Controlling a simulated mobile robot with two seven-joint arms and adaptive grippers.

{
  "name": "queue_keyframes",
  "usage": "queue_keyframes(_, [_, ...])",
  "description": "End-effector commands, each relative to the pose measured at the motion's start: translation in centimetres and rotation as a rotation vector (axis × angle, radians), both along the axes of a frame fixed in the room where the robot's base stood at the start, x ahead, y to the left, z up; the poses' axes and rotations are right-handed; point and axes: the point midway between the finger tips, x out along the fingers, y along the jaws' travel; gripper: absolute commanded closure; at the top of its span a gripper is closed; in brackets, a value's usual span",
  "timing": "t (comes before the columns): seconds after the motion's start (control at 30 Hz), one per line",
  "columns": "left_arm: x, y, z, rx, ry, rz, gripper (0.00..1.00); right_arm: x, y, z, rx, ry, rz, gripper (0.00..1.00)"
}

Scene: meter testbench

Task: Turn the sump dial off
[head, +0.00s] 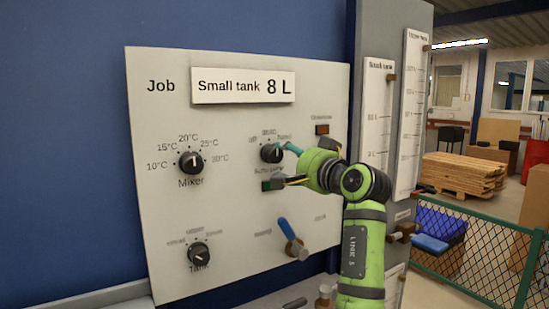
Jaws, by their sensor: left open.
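A black dial (271,153) with a light pointer mark sits in the upper middle of the white panel. Its blurred scale seems to start with "off" at the left; the label below it is partly covered, so I cannot confirm that it says sump. The pointer looks roughly upright. My left gripper (279,168) is open in front of the panel, one finger just right of the dial and the other below it, over the label area. I cannot tell whether a finger touches the dial. My right gripper is not in view.
Tank gauges (378,120) stand at the right. A green mesh fence (470,265) is farther right.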

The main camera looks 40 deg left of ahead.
Motion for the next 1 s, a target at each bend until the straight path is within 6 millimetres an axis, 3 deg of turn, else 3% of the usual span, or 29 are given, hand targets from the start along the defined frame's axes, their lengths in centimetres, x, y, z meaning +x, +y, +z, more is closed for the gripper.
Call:
queue_keyframes(0.3, [1.3, 4.6, 0.2, -0.001, 0.002, 0.001, 0.36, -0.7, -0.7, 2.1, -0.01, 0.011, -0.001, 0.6])
queue_keyframes(0.7, [1.6, 5.6, -0.1, -0.002, 0.0, -0.001, 0.36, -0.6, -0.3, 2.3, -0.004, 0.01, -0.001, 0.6])
queue_keyframes(0.73, [1.6, 5.6, -0.1, -0.002, 0.0, -0.001, 0.44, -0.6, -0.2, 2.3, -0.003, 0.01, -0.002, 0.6])
queue_keyframes(0.8, [1.6, 5.6, -0.1, -0.002, 0.0, -0.001, 0.72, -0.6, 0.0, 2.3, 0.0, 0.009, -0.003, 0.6])
queue_keyframes(0.87, [1.6, 5.6, -0.1, -0.002, 0.0, -0.001, 0.92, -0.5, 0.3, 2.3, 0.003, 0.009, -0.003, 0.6])
queue_keyframes(1.0, [1.6, 5.6, -0.1, -0.003, 0.0, 0.001, 0.92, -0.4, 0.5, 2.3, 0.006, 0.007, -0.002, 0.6])
